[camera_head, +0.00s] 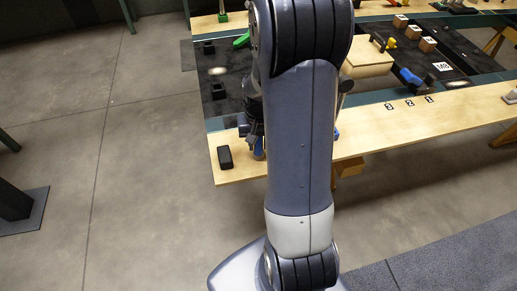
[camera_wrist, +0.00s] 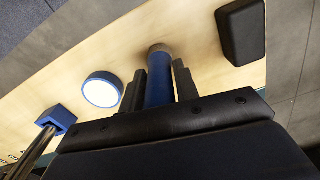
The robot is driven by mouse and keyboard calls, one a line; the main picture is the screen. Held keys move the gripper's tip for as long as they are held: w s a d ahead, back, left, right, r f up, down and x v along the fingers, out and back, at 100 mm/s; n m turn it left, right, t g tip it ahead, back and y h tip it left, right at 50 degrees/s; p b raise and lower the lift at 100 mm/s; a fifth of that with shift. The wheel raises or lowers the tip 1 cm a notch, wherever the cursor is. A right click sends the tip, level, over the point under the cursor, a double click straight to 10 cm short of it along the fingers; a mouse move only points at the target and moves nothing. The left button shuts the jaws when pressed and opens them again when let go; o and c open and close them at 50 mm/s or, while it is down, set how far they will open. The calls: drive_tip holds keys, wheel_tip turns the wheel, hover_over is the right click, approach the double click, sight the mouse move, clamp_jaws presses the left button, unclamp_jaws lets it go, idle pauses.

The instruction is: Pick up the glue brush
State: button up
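My gripper (camera_wrist: 159,75) is low over the near-left part of the wooden bench, with its fingers on either side of a blue cylinder with a brownish end (camera_wrist: 159,85). This looks like the glue brush, though its bristles are not clearly seen. The fingers lie very close to its sides; I cannot tell whether they press on it.
A black block (camera_wrist: 241,30) lies close to the gripper, near the bench's left end (camera_head: 225,157). On the other side are a round blue-rimmed white disc (camera_wrist: 103,90) and a blue square piece (camera_wrist: 56,119). The bench front (camera_head: 400,123) is mostly clear to the right.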

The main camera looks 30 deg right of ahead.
drive_tip(key=c, duration=0.6)
drive_tip(key=shift+r, duration=0.1)
